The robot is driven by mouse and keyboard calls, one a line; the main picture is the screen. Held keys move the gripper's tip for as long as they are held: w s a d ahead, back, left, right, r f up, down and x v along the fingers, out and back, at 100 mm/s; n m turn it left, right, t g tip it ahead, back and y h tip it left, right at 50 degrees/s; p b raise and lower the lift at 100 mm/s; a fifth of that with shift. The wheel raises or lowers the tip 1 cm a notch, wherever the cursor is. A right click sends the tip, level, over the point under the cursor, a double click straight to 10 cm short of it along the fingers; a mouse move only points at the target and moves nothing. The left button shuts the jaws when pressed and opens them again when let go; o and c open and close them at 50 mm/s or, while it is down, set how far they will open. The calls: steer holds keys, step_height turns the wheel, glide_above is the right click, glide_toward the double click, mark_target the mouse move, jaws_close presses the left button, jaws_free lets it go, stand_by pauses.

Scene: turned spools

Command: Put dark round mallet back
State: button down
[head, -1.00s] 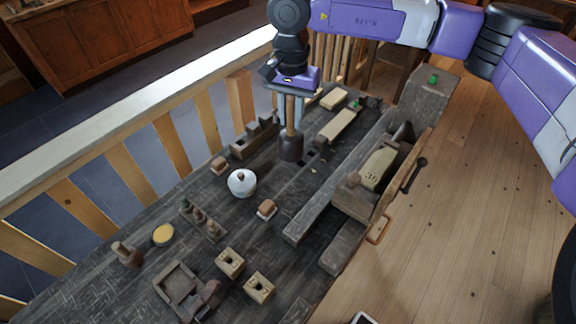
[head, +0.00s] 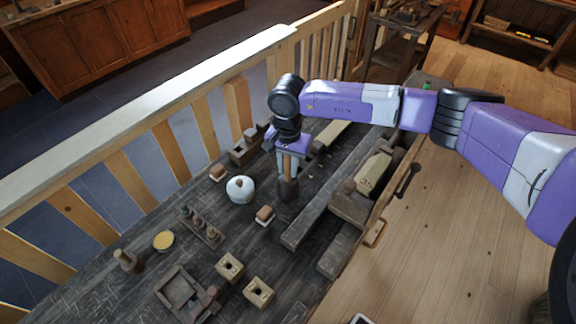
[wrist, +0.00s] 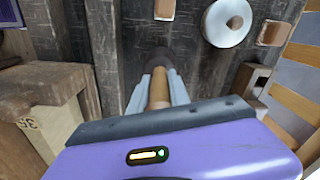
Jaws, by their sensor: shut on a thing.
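The dark round mallet (head: 288,190) hangs head down from my gripper (head: 288,170), upright beside the long dark beam. My gripper is shut on its light wooden handle. In the wrist view the handle (wrist: 158,92) stands between my fingers (wrist: 155,84), and the dark head (wrist: 159,60) is beyond them, partly hidden by the fingers. I cannot tell whether the head touches the bench (head: 130,290). No holder for the mallet can be made out for sure.
Holed blocks (head: 230,267) and a tray (head: 180,290) are nearer.

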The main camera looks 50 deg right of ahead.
steer(key=shift+f, duration=0.3)
steer(key=c, duration=1.2)
jaws_free()
steer(key=shift+c, duration=0.2)
step_height(320, 180, up, 12)
steer(key=b, duration=0.2)
steer(key=shift+r+b, duration=0.2)
steer(key=shift+b, duration=0.2)
